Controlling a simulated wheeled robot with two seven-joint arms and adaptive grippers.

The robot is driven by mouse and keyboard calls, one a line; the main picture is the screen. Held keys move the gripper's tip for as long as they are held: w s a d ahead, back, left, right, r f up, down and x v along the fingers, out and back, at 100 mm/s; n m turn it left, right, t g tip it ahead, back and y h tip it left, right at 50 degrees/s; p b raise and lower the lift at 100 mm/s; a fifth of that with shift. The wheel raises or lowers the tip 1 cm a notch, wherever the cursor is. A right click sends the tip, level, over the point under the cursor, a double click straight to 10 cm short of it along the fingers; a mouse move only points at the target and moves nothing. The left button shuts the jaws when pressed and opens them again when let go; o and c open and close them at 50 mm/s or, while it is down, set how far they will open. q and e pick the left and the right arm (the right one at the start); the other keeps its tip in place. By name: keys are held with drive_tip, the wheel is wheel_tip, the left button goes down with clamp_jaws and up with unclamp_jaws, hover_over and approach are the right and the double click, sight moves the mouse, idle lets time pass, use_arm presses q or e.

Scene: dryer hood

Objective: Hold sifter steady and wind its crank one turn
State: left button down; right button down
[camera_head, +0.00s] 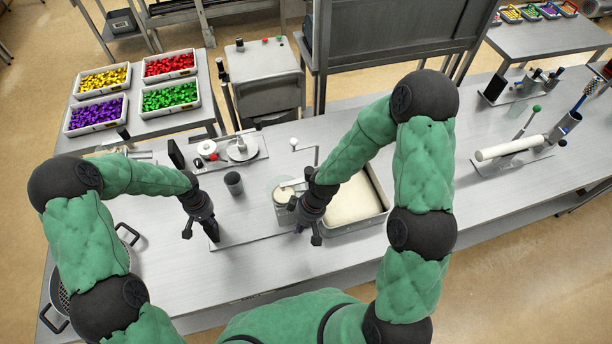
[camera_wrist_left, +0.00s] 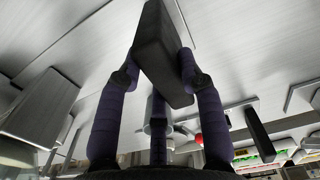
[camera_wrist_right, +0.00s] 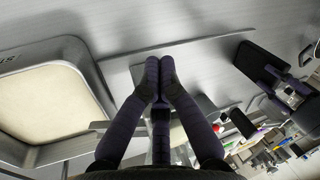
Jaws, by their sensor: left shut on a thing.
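What looks like the sifter, a pale round drum (camera_head: 285,193), stands beside the flour bin and is partly hidden by my right gripper. A thin bent crank rod with a white knob (camera_head: 294,142) shows behind that gripper. My left gripper (camera_head: 211,232) is shut on a black block-shaped handle, which fills the gap between its fingers in the left wrist view (camera_wrist_left: 165,55). I cannot see whether the handle joins the sifter. My right gripper (camera_head: 304,228) is by the drum. In the right wrist view its fingertips (camera_wrist_right: 160,68) meet, with nothing visible between them.
The metal bin (camera_head: 382,208) of pale flour stands right of the drum. A dark cup (camera_head: 233,183) and a plate with a round white part (camera_head: 242,150) lie behind. A rolling pin (camera_head: 510,147) is far right. The front table strip is clear.

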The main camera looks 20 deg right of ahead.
drive_tip(key=w+d+r+n+h, duration=0.2)
drive_tip(key=w+d+r+n, duration=0.15)
drive_tip(key=r, duration=0.55)
drive_tip(key=w+d+r+n+h, duration=0.25)
drive_tip(key=r+n, duration=0.25)
drive_tip(key=r, duration=0.5)
wheel_tip(320, 180, down, 9)
drive_tip(key=shift+w+a+y, duration=0.25)
drive_tip(key=shift+a+y, duration=0.1)
drive_tip(key=shift+y, duration=0.1)
idle(0.3)
